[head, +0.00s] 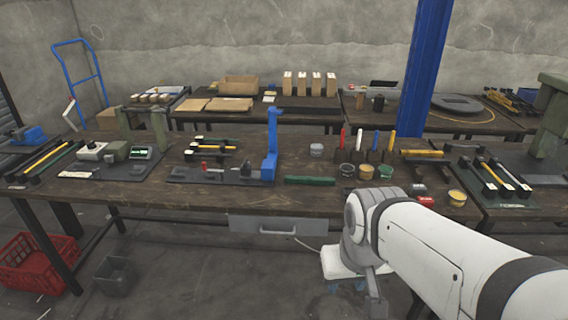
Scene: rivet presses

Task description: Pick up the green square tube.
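The green square tube (310,180) is a short dark green bar. It lies flat near the front edge of the middle workbench (240,200), to the right of the blue press. My white arm comes in from the lower right, in front of the bench. Its visible end is a grey joint low at the bench's front edge, to the right of the tube and apart from it.
A blue press (271,150) stands left of the tube. To the right are several small tins, one of them yellow (366,172), upright coloured-handled tools and a red item (425,200). A drawer (278,226) hangs below the bench. Bench surface left of the tube's front is clear.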

